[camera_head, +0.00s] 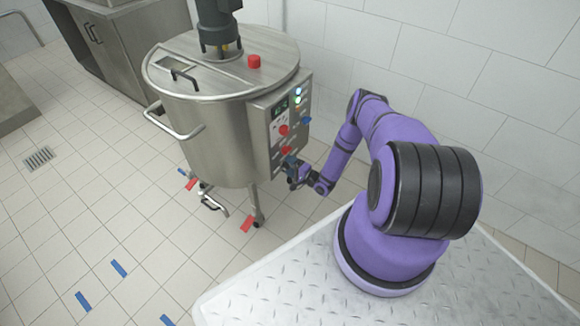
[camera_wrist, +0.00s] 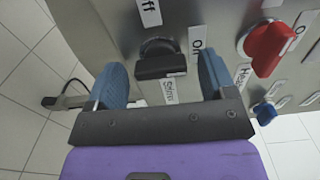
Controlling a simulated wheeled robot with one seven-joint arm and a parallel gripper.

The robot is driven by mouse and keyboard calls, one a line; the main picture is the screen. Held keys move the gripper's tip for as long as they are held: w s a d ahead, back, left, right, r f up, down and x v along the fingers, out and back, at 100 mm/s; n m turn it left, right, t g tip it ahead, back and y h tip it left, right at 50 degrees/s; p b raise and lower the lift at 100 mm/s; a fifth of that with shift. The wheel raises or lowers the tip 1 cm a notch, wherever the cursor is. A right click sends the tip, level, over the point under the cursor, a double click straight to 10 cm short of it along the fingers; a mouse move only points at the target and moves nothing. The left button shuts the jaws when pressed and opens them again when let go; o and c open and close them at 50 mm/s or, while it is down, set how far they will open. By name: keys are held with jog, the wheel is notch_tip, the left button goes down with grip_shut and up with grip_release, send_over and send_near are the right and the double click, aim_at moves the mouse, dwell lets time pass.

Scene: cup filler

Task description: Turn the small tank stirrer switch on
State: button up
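The small tank (camera_head: 215,130) is a round steel vessel with a control panel (camera_head: 270,115) on its right side. In the wrist view a black rotary switch (camera_wrist: 160,60) sits on the panel, with partly visible labels around it, one reading like "Off" and one like "On". A further label (camera_wrist: 170,91) just below it is tilted and hard to read. My gripper (camera_wrist: 162,68) is open, with one blue finger on each side of the black switch and a visible gap to it on both sides. In the head view my gripper (camera_head: 292,174) is at the panel's lower edge, and the black switch cannot be made out.
A red switch (camera_wrist: 268,48) sits right of my gripper on the panel, with a small blue knob (camera_wrist: 265,113) below it. A red button (camera_head: 254,61) is on the tank lid. A steel cabinet (camera_head: 130,50) stands behind left. The tiled floor at left is mostly clear.

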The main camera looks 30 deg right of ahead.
jog(key=v, duration=1)
jog(key=shift+s, duration=0.35)
jog(key=shift+s+d, duration=0.15)
jog(key=shift+d, duration=0.05)
